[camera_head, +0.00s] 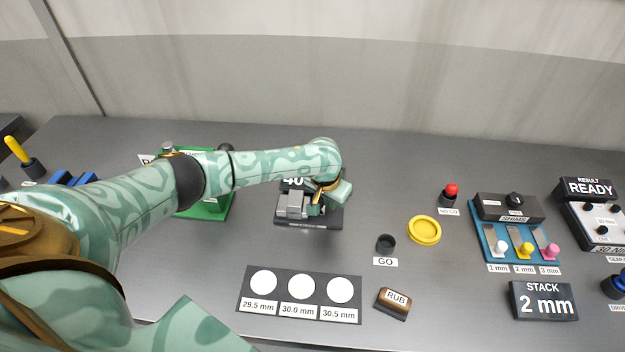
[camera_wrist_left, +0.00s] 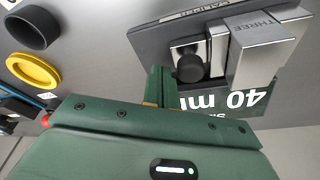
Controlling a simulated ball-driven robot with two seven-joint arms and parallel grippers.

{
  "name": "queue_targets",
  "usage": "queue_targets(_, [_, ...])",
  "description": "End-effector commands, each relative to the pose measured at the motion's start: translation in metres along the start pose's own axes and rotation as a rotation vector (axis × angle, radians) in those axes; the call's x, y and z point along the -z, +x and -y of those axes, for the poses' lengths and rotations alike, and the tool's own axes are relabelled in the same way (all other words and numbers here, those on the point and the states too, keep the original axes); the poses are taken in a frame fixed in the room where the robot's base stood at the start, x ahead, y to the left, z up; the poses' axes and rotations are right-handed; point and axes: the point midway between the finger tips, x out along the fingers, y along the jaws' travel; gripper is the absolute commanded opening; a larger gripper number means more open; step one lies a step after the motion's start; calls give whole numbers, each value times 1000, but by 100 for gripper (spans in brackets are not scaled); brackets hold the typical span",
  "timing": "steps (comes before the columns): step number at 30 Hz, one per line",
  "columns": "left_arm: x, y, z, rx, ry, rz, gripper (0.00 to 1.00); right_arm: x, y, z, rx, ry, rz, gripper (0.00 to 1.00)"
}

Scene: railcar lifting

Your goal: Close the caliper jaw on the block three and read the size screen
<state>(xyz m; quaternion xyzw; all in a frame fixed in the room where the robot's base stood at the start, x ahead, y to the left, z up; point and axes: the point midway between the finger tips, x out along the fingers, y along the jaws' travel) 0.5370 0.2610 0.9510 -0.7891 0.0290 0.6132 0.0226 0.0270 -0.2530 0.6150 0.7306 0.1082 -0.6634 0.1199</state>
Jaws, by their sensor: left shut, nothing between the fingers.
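The caliper (camera_head: 308,222) is a dark plate with silver jaws in the middle of the table. In the left wrist view, block three (camera_wrist_left: 262,30), a silver block marked THREE, sits among the caliper's jaws. The sliding jaw (camera_wrist_left: 218,46) with its black knob (camera_wrist_left: 189,66) stands beside it; whether it touches the block I cannot tell. The size screen (camera_wrist_left: 233,100) appears upside down there and reads 40 with its unit partly hidden. My left gripper (camera_head: 317,209) is shut and empty beside the knob; its fingers (camera_wrist_left: 156,82) show in the wrist view. My right gripper is not in view.
A GO cup (camera_head: 386,243), yellow dish (camera_head: 424,230) and RUB block (camera_head: 393,303) stand right of the caliper. A card with white discs (camera_head: 300,312) lies in front. Shims (camera_head: 515,245) and a STACK 2 mm sign (camera_head: 543,301) are farther right. My left arm hides part of a green stand (camera_head: 215,210).

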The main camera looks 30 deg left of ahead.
Motion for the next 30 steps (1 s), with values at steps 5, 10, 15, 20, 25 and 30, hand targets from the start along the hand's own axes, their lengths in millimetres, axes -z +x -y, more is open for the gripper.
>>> queue_targets(5, [0, 0, 0, 0, 0, 0, 0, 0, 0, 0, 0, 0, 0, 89])
queue_targets(10, [0, 0, 1, 0, 0, 0, 0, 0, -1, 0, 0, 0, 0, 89])
queue_targets(15, [-3, -2, 6, 0, -1, 0, 0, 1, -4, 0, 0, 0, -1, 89])
queue_targets(20, [-5, -2, 10, 1, 0, 0, 0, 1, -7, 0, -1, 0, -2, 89])
queue_targets(25, [-5, -1, 10, 2, 0, 1, 0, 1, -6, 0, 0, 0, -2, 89])
queue_targets(30, [-6, -1, 11, 3, 0, 2, 0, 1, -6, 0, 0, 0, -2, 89])
